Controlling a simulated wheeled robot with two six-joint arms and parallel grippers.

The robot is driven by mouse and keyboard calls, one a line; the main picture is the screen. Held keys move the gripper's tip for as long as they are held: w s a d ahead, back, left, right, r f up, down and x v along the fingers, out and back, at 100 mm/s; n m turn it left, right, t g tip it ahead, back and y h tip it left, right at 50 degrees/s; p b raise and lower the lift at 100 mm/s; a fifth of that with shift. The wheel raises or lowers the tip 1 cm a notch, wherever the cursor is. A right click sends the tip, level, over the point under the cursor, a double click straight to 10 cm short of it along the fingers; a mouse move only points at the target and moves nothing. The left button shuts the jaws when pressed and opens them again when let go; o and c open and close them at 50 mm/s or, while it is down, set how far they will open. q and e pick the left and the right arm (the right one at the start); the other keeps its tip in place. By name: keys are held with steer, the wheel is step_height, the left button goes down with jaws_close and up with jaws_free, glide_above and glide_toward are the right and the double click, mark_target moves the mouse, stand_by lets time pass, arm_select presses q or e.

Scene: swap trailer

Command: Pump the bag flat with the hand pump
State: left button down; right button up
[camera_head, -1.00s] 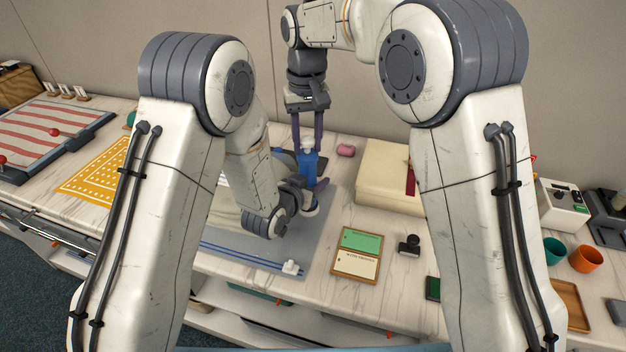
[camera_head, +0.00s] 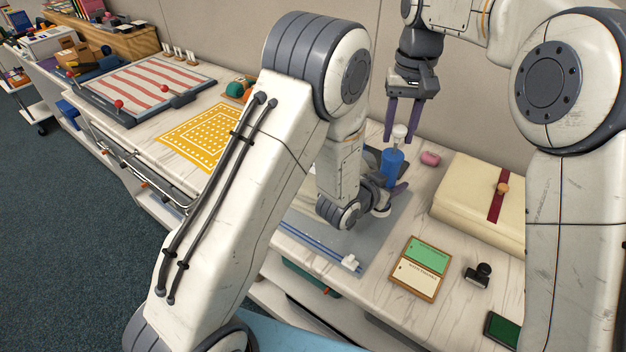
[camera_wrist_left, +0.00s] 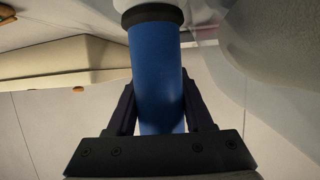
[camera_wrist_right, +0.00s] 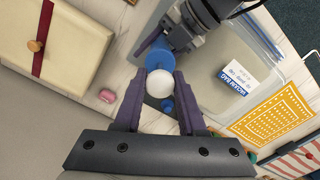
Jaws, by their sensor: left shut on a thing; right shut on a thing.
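The hand pump has a blue barrel (camera_head: 392,167) and a white knob (camera_head: 400,131) on top, and stands upright. My left gripper (camera_wrist_left: 157,92) is shut on the blue barrel; in the head view its arm hides most of it. My right gripper (camera_head: 402,134) comes down from above, shut on the white knob, which also shows between its fingertips in the right wrist view (camera_wrist_right: 159,83). The bag is pale, with a white and blue label (camera_wrist_right: 238,78) in the right wrist view. Its blue-striped edge (camera_head: 310,242) lies on a grey mat (camera_head: 376,255). My left arm hides much of the bag.
A cream case (camera_head: 475,205) with a dark red strap stands right of the pump, with a pink object (camera_head: 430,158) nearby. A green-and-cream board (camera_head: 418,267) and a black stamp (camera_head: 478,274) lie in front. A yellow patterned sheet (camera_head: 205,132) lies left.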

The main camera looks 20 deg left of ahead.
steer(key=shift+r, duration=2.65)
steer(key=shift+f, duration=4.05)
steer(key=shift+w+r, duration=0.1)
steer(key=shift+r, duration=4)
step_height(320, 180, down, 8)
steer(key=shift+f, duration=0.1)
steer(key=o, duration=1.1)
steer(key=shift+c, duration=0.2)
